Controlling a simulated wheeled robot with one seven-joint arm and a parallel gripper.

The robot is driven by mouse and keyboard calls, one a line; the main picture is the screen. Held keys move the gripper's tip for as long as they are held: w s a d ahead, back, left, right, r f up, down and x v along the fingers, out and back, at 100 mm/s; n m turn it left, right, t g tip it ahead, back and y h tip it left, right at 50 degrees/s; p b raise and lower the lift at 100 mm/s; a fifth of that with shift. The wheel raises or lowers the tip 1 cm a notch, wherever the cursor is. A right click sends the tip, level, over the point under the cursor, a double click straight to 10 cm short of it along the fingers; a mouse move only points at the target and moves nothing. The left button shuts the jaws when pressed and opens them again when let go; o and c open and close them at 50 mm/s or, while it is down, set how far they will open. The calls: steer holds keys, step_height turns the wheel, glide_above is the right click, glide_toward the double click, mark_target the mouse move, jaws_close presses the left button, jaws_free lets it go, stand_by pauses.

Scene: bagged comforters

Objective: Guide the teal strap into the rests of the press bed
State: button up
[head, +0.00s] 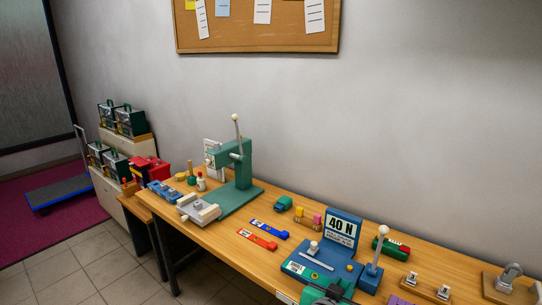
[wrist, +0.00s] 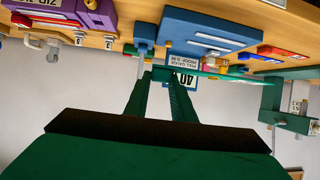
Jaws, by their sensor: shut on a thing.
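My gripper (wrist: 163,75) is shut on the teal strap (wrist: 225,76), which shows nearly edge-on in the wrist view and reaches out to the right from the fingertips. The press also shows upside down at the right of the wrist view (wrist: 272,103). The bed's rests are too small to tell.
The blue gauge stand (head: 322,262) with a "40 N" sign (head: 342,229) is near my gripper. A blue strap (head: 269,229) and a red strap (head: 257,239) lie between it and the press. A green-and-red device (head: 391,246) lies to the right. Bare wood shows between these.

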steer(key=w+a+f+n+t+y, duration=0.1)
steer(key=w+a+f+n+y, duration=0.15)
steer(key=a+f, duration=0.65)
steer(key=w+a+f+n+t+y, duration=0.1)
steer(key=w+a+f+n+y, duration=0.15)
steer(key=a+f, duration=0.65)
steer(key=s+d+f, duration=0.1)
steer(key=s+f, duration=0.6)
steer(key=f, duration=0.3)
steer(key=s+d+f+y, duration=0.1)
steer(key=s+f, duration=0.7)
steer(key=f, duration=0.3)
steer(key=shift+f+n, duration=0.15)
steer(key=shift+n, duration=0.25)
steer(key=shift+s+a, duration=0.1)
